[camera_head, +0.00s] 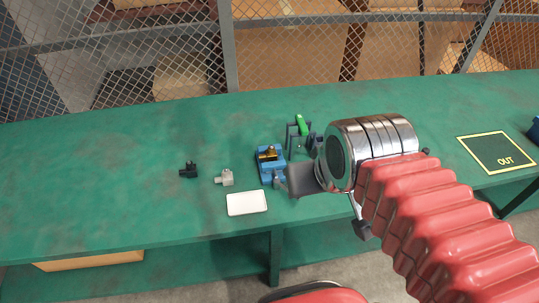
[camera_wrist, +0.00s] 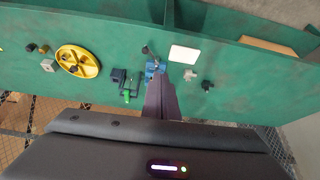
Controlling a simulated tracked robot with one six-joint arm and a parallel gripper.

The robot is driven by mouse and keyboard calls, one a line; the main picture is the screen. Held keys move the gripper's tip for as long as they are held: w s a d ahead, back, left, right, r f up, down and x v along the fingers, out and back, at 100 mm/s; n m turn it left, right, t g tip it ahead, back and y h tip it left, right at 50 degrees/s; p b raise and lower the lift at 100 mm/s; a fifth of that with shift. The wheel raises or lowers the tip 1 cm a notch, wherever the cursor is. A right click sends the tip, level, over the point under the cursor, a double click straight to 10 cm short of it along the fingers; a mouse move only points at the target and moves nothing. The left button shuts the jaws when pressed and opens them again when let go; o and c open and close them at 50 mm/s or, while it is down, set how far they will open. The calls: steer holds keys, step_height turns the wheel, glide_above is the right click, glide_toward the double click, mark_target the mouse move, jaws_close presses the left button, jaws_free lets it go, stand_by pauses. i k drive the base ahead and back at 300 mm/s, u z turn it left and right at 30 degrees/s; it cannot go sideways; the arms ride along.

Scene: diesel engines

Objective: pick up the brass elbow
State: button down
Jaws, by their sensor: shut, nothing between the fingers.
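The brass elbow (camera_head: 268,153) appears as a small dark-gold piece held in the blue vise (camera_head: 271,171) on the green bench, in the head view. My gripper (camera_head: 286,179) is shut and empty, its grey fingers pointing left at the vise's lower right side. In the head view they overlap the vise's edge; I cannot tell whether they touch it. In the wrist view my gripper (camera_wrist: 160,75) reaches up to the blue vise (camera_wrist: 154,67), and the brass elbow cannot be made out there.
A green-handled device (camera_head: 301,126) stands just behind the vise. A white plate (camera_head: 246,203), a grey fitting (camera_head: 225,178) and a black fitting (camera_head: 188,170) lie to the left. A yellow round tray (camera_wrist: 92,68) shows in the wrist view. An OUT mat (camera_head: 490,145) lies right.

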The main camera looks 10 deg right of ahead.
mark_target(271, 155)
steer(key=u, duration=0.25)
steer(key=k, duration=0.7)
steer(key=u, duration=0.6)
steer(key=k, duration=0.65)
steer(key=u, duration=0.55)
steer(key=i, duration=1.5)
steer(key=z, duration=0.7)
steer(key=i, duration=0.3)
steer(key=z, duration=0.2)
